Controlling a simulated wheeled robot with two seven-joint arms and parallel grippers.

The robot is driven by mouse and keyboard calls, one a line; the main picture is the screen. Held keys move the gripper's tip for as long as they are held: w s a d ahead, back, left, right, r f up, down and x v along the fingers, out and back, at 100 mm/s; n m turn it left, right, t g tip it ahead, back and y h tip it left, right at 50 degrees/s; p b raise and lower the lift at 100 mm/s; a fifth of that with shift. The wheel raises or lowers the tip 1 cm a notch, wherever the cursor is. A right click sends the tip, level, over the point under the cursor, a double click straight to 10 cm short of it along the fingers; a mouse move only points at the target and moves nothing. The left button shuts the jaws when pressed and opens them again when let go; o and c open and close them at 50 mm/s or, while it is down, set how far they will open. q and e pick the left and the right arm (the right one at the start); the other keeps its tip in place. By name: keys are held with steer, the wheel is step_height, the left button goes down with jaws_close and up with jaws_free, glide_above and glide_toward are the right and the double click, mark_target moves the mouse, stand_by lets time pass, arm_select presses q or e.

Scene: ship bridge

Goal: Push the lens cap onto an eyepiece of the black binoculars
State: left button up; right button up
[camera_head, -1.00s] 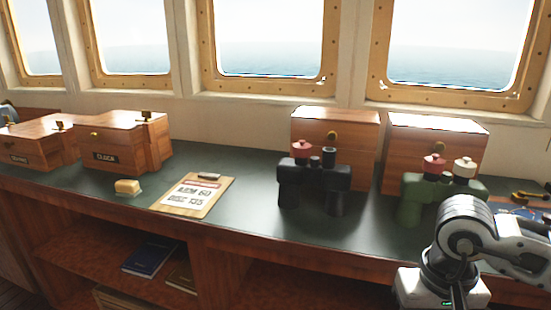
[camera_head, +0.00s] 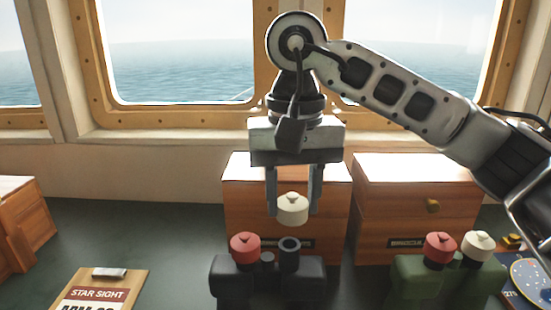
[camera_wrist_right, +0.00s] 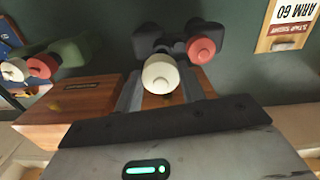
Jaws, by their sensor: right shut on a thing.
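The black binoculars (camera_head: 268,284) stand upright on the counter, lower middle of the head view. A red cap (camera_head: 245,244) covers their left eyepiece; their right eyepiece (camera_head: 289,254) is bare. My right gripper (camera_head: 293,207) is shut on a cream-white lens cap (camera_head: 292,211), held above the bare eyepiece and apart from it. In the right wrist view the cap (camera_wrist_right: 160,75) sits between the fingers and hides part of the binoculars (camera_wrist_right: 178,36) behind it. My left gripper is not in view.
Green binoculars (camera_head: 436,281) with a red cap (camera_head: 439,246) and a white cap (camera_head: 477,243) stand to the right. Two wooden boxes (camera_head: 236,200) (camera_head: 400,200) stand behind. A clipboard (camera_head: 130,283) lies on the left. Counter (camera_head: 150,235) between is clear.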

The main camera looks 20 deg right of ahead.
steer(key=shift+w+a+r, duration=0.1)
steer(key=shift+w+r, duration=0.2)
steer(key=shift+r, duration=0.1)
steer(key=shift+s+f+b, duration=0.25)
steer(key=shift+f+b, duration=0.2)
steer(key=shift+f, duration=0.35)
steer(key=shift+f+b, duration=0.4)
steer(key=shift+b, duration=0.2)
step_height(320, 180, down, 2)
steer(key=shift+f+b, duration=0.15)
steer(key=shift+b, duration=0.65)
steer(key=shift+f, duration=0.2)
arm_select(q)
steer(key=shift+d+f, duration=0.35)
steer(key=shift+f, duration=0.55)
arm_select(e)
steer(key=shift+f, duration=0.1)
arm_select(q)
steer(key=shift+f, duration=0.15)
